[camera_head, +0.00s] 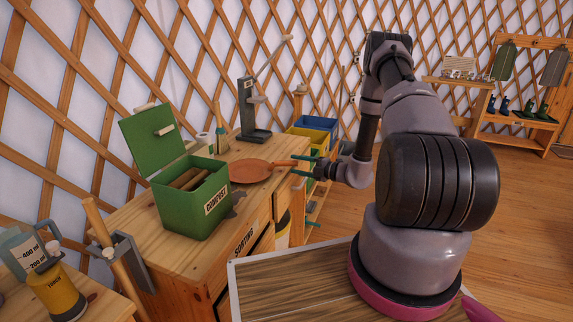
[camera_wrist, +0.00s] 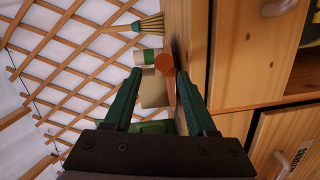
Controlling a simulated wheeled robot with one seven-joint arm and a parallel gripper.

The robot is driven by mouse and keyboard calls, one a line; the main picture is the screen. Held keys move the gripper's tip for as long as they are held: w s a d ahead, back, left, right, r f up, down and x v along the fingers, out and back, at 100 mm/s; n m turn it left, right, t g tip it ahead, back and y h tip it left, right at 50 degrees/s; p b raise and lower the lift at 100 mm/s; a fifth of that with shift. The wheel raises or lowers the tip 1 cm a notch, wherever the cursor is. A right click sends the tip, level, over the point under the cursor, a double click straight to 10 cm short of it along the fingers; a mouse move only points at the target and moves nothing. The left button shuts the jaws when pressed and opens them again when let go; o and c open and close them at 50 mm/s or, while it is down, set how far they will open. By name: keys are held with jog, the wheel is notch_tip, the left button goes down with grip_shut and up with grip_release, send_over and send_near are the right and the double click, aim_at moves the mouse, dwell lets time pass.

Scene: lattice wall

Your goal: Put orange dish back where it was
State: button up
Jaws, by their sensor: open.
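The orange dish (camera_head: 250,171) is a shallow round pan lying on the wooden counter, right of the green compost box. Its handle points right, towards my gripper (camera_head: 298,166). My gripper is open, its two green fingers at the counter's right edge, around or beside the handle end; I cannot tell whether they touch it. In the wrist view my gripper (camera_wrist: 153,75) shows its fingers apart, with a small orange patch of the dish (camera_wrist: 165,63) just beyond the fingertips, near the right one. Most of the dish does not show there.
The open green compost box (camera_head: 190,205) stands on the counter (camera_head: 150,225) with its lid raised. A dark grey stand (camera_head: 250,110) is behind the dish. A brush (camera_wrist: 140,24) and a pale roll (camera_wrist: 149,57) are beyond the gripper. Blue and yellow bins (camera_head: 317,125) stand further back.

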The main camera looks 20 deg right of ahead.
jog(key=v, duration=0.5)
jog(key=s+a+r+n+g, duration=0.3)
jog(key=a+r+n, duration=0.1)
jog(key=r+n, duration=0.35)
jog(key=s+a+r+n+g, duration=0.35)
jog(key=r+n, duration=0.25)
jog(key=r, duration=0.3)
jog(key=s+a+r+n+g, duration=0.3)
jog(key=r+n+g, duration=0.1)
jog(key=r+n, duration=0.35)
jog(key=s+d+r+n+t+h, duration=0.3)
jog(key=s+r+n+h, duration=0.7)
jog(key=s+r+n, duration=0.8)
jog(key=s+n+t, duration=0.2)
jog(key=n, duration=0.1)
jog(key=shift+d+n+t, duration=0.25)
jog(key=shift+n+t, duration=0.1)
jog(key=shift+n, duration=0.05)
